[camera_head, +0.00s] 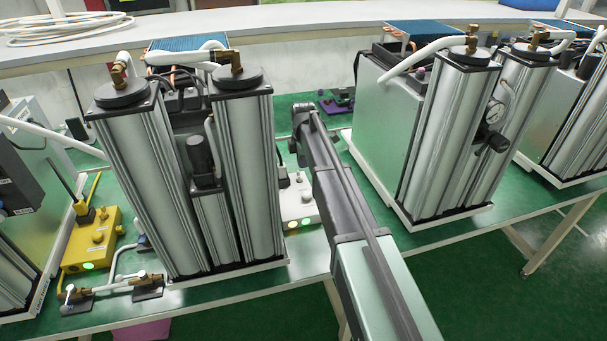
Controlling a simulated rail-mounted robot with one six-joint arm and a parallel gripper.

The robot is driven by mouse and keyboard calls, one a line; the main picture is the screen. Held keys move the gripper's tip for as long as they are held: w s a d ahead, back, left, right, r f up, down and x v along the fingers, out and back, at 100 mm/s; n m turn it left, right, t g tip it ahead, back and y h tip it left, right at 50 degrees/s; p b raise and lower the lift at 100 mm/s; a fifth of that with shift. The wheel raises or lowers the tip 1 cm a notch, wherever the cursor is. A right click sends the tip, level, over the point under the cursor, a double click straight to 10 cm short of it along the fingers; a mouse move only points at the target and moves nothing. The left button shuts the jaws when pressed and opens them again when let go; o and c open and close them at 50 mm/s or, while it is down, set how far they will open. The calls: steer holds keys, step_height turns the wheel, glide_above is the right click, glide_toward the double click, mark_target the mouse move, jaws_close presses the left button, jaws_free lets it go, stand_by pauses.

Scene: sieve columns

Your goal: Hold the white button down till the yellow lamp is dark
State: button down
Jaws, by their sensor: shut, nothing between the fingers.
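A white control box (298,203) stands on the green bench behind my arm, just right of the left pair of metal columns. Two small lamps glow on its front: a yellowish one (292,224) at left and a green one (306,222) at right. The lamps look lit. Small knobs or buttons show on its top, and my arm covers part of its right side. My gripper (301,162) is at the dark far end of my arm, shut and empty, above the back of the box. Whether it touches a button is hidden.
Tall silver columns (240,170) stand close on the left, and another pair (450,140) stands right of my arm. A yellow box (92,240) with a green lamp is at far left. A purple item (338,103) lies behind. Green bench shows between the units.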

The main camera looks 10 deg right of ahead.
mark_target(304, 195)
step_height(304, 195, down, 13)
steer(key=b, duration=1.1)
steer(key=shift+r+b, duration=0.1)
steer(key=shift+b, duration=0.25)
